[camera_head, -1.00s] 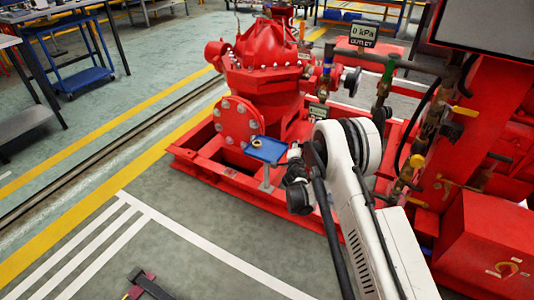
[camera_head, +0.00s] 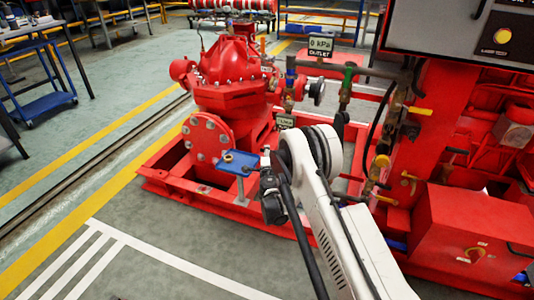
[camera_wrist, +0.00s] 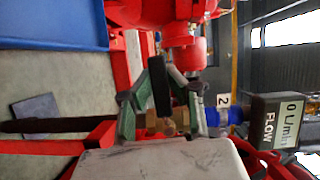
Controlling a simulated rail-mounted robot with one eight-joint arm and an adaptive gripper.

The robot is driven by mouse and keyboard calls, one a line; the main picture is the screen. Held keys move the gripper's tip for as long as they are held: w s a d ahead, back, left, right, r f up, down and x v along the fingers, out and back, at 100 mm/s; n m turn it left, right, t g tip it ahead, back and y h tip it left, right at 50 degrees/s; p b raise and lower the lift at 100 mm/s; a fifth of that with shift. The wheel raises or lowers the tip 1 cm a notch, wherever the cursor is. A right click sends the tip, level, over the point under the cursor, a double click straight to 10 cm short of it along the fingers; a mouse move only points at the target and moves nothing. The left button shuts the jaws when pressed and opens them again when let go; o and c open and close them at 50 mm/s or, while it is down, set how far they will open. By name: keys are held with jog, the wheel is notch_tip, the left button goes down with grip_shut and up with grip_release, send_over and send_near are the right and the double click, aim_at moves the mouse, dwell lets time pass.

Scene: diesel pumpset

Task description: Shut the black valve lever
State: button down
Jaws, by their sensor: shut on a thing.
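The black valve lever (camera_wrist: 160,88) shows in the wrist view, held between the fingers of my gripper (camera_wrist: 168,80). The fingers are grey-green and shut on it from both sides. Behind the lever is a brass valve body (camera_wrist: 181,117), in line with a dark pipe (camera_wrist: 75,125) on the left and a blue fitting (camera_wrist: 222,116) on the right.
A flow display (camera_wrist: 279,119) reading 0 L/min and a tag marked 2 (camera_wrist: 222,100) sit right of the valve. A blue tray (camera_head: 235,162) stands on the red pump base (camera_head: 160,187). Yellow-handled valves (camera_head: 420,111) and a red cabinet (camera_head: 470,240) are to the right.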

dwell(0.3)
jog(key=c, duration=1.6)
grip_release()
jog(key=shift+c, duration=0.2)
jog(key=shift+s, duration=0.1)
jog(key=s, duration=0.7)
jog(key=shift+s+r, duration=0.15)
jog(key=shift+s, duration=0.05)
